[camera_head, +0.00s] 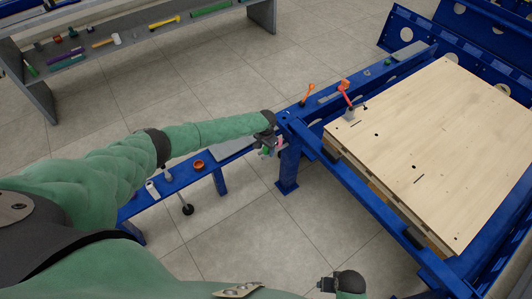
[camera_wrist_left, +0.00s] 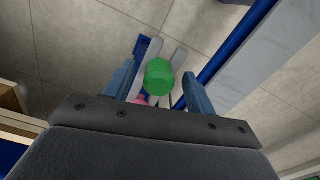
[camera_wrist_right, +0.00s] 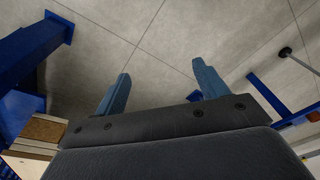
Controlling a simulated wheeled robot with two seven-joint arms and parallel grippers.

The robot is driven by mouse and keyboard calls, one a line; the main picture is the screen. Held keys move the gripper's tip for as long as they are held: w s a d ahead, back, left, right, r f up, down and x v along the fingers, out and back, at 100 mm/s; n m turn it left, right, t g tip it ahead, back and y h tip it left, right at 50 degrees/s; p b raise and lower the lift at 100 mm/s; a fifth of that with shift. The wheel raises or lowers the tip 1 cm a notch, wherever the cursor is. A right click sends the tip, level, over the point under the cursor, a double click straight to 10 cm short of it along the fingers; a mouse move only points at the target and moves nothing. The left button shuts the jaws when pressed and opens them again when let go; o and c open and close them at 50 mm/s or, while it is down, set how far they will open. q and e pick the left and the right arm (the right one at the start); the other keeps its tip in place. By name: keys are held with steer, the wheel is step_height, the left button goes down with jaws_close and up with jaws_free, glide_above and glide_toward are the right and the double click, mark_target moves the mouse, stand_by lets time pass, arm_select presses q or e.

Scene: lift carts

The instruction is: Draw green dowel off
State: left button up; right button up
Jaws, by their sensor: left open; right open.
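The green dowel (camera_wrist_left: 158,77) shows its round end between the spread fingers of my left gripper (camera_wrist_left: 159,70) in the left wrist view. Gaps are visible on both sides of it. A pink piece (camera_wrist_left: 146,100) lies just below it, partly hidden by the gripper body. In the head view my left gripper (camera_head: 268,146) is beside the corner post of the blue cart, and the green dowel (camera_head: 264,152) is a small spot there. My right gripper (camera_wrist_right: 161,70) is open and empty over bare floor. In the head view it shows low in the picture (camera_head: 325,285).
A blue cart (camera_head: 365,195) carries a pale wooden board (camera_head: 430,150) with an orange-handled clamp (camera_head: 346,95). A low blue rail (camera_head: 178,180) holds an orange ring (camera_head: 198,165). A grey shelf (camera_head: 130,55) with small parts stands at the back left. Tiled floor lies free between.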

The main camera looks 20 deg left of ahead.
mark_target(266, 148)
arm_select(q)
steer(key=shift+c, duration=0.5)
steer(key=c, duration=1)
steer(key=shift+r, duration=0.55)
step_height(266, 148, up, 3)
steer(key=shift+f+b, duration=0.1)
steer(key=shift+b, duration=0.6)
steer(key=s+d+r, duration=0.2)
steer(key=d, duration=0.1)
steer(key=s+d+r+b, duration=0.1)
steer(key=d+r, duration=0.1)
steer(key=d, duration=0.2)
steer(key=s+d+r+b, duration=0.1)
steer(key=s+d+r, duration=0.1)
steer(key=d+r, duration=0.1)
steer(key=shift+s+d+r, duration=0.1)
steer(key=shift+s+d, duration=0.05)
steer(key=shift+s, duration=0.2)
arm_select(e)
step_height(266, 148, up, 14)
steer(key=shift+a+r, duration=0.2)
steer(key=shift+s, duration=0.1)
